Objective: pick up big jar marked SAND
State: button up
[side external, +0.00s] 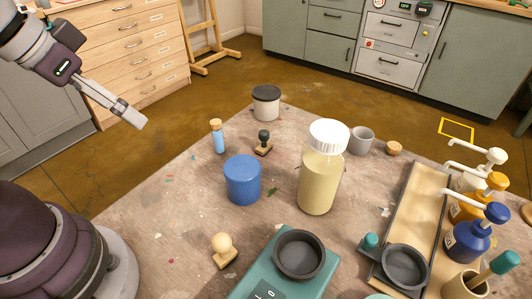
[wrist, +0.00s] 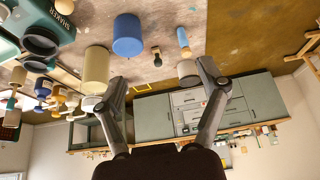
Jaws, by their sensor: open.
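A big clear jar (side external: 318,186) with sand-coloured contents and a white ribbed lid stands upright on the table, right of its middle. No SAND marking is readable on it in either view. In the wrist view the jar (wrist: 96,69) appears upside down, left of the fingers. My gripper (side external: 134,117) is at the upper left of the side external view, well away from the jar and above the floor side of the table. In the wrist view my gripper (wrist: 163,80) has its two fingers wide apart with nothing between them.
A blue pot (side external: 243,180) stands close left of the jar, with a stamp (side external: 263,143) and small blue bottle (side external: 218,138) behind. A grey cup (side external: 361,140) is behind right. A teal scale (side external: 262,279) is in front; a wooden tray (side external: 400,215) and pump bottles (side external: 469,235) are right.

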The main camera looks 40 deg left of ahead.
jog(key=o, duration=0.4)
jog(key=shift+c, duration=0.2)
send_over(325, 152)
jog(key=s+a, duration=0.1)
jog(key=s, duration=0.1)
jog(key=shift+s+f+t, duration=0.2)
jog(key=shift+f+t, duration=0.2)
jog(key=shift+f, duration=0.2)
jog(key=x, duration=1)
jog(key=shift+s+f, duration=0.1)
jog(key=shift+f, duration=0.35)
